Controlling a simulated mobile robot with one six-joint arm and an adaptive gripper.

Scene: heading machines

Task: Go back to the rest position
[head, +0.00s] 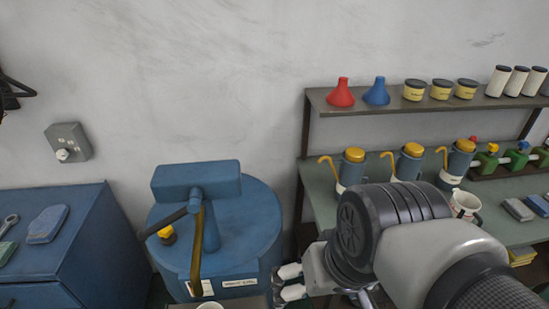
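My arm comes in from the lower right, with a dark ribbed joint and pale links. My gripper (284,282) is at its left end, near the bottom of the head view, pointing left. Its two pale fingertips stand apart, with a gap and nothing seen between them. It is just right of the blue round machine (240,240), which has a blue block and handles on top. I cannot tell whether gripper and machine touch. Part of the gripper is hidden behind my arm's dark joint.
A green-topped bench (318,193) on the right holds oil cans (408,163) and a white mug (465,204). A shelf (330,105) above holds funnels and jars. A blue cabinet (85,235) stands left. A cup rim (209,305) shows at the bottom edge.

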